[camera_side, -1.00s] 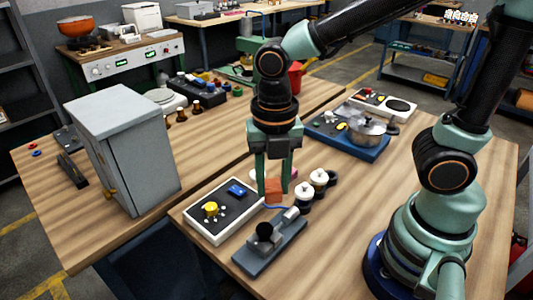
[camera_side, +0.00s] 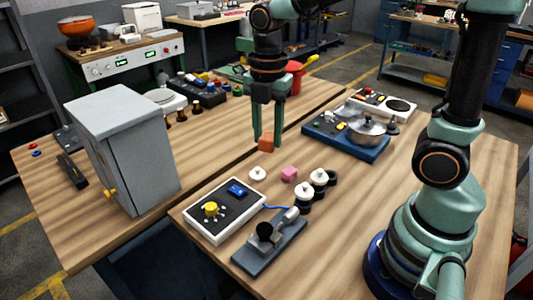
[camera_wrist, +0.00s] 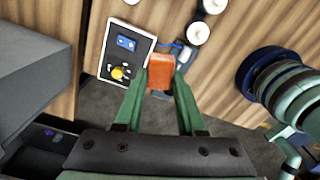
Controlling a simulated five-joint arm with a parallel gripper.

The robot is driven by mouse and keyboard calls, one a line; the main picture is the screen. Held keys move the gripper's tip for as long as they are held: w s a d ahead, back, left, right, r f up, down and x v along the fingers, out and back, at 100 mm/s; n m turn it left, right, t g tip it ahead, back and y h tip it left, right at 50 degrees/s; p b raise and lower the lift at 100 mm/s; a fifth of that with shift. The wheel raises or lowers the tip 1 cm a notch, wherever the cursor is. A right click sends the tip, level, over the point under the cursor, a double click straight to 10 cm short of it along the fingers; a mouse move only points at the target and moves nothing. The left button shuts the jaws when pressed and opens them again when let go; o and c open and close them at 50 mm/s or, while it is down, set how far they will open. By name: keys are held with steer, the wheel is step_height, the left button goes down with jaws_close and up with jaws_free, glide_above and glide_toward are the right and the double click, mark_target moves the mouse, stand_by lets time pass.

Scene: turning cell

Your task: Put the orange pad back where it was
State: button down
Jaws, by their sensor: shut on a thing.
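The orange pad (camera_side: 266,143) is a small orange block between the fingertips of my gripper (camera_side: 267,138). My gripper is shut on it and holds it above the table, near the gap between the two tabletops. In the wrist view the orange pad (camera_wrist: 160,72) sits between the two green fingers of my gripper (camera_wrist: 160,80). No marked spot for the pad can be made out.
A control panel (camera_side: 193,222), a lever device (camera_side: 262,252) and a grey cabinet (camera_side: 135,160) stand nearby. A pot (camera_side: 366,131) stands on a blue base. Wood right of the discs is clear.

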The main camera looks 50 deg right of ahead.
steer(key=w+d+r+m, duration=0.1)
steer(key=w+d+m, duration=0.25)
steer(key=d, duration=0.25)
steer(key=f, duration=1.9)
steer(key=shift+s+a+f, duration=0.1)
steer(key=shift+s+f, duration=0.1)
steer(key=shift+f, duration=0.05)
steer(key=shift+f, duration=0.15)
steer(key=c, duration=0.5)
jaws_free()
